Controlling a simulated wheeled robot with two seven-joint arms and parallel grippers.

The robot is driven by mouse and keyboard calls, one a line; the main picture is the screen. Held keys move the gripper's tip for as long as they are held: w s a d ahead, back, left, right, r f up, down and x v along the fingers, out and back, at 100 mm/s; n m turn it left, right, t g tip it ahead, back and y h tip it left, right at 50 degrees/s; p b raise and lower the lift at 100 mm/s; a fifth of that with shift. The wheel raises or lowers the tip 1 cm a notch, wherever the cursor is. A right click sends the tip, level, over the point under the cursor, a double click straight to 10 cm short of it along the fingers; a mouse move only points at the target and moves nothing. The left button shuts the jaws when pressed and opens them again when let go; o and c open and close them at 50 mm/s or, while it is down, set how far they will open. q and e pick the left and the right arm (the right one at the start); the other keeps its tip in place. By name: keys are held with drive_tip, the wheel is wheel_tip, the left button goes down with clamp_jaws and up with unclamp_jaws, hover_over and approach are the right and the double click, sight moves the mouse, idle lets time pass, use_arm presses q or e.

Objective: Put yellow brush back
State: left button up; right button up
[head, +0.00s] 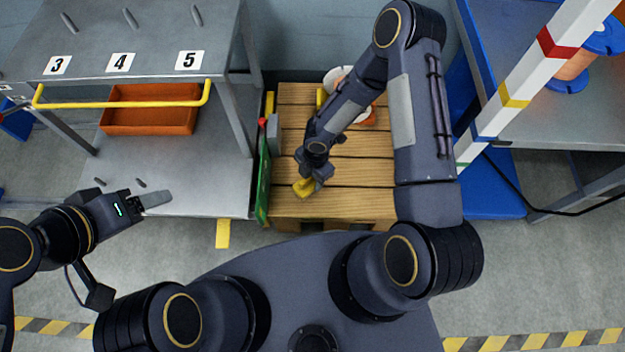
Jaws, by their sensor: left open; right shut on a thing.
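The yellow brush (304,188) shows as a small yellow shape over the wooden slatted surface (350,206), near its front left part. My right gripper (312,181) is shut on it and hides part of it. I cannot tell whether the brush touches the slats or is held just above them. My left gripper (152,199) is at the left, over the front of the grey cart's lower shelf, far from the brush. It is empty.
A green panel (263,185) stands upright along the left edge of the slats. A grey cart (150,60) with a yellow rail (120,104) and an orange bin (150,112) stands left. A striped post (515,90) and blue-edged table stand right. White and orange items lie behind my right arm.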

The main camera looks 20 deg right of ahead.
sight(312, 181)
drive_tip(key=shift+w+f, duration=0.2)
drive_tip(key=shift+f, duration=0.05)
drive_tip(key=shift+w+d+f+b, duration=0.1)
drive_tip(key=shift+f+b, duration=0.4)
drive_tip(key=shift+f, duration=0.4)
drive_tip(key=shift+w+d+f+b, duration=0.1)
drive_tip(key=shift+f+b, duration=0.35)
drive_tip(key=shift+f, duration=0.4)
drive_tip(key=shift+f, duration=0.1)
drive_tip(key=o, duration=1)
drive_tip(key=shift+o, duration=0.2)
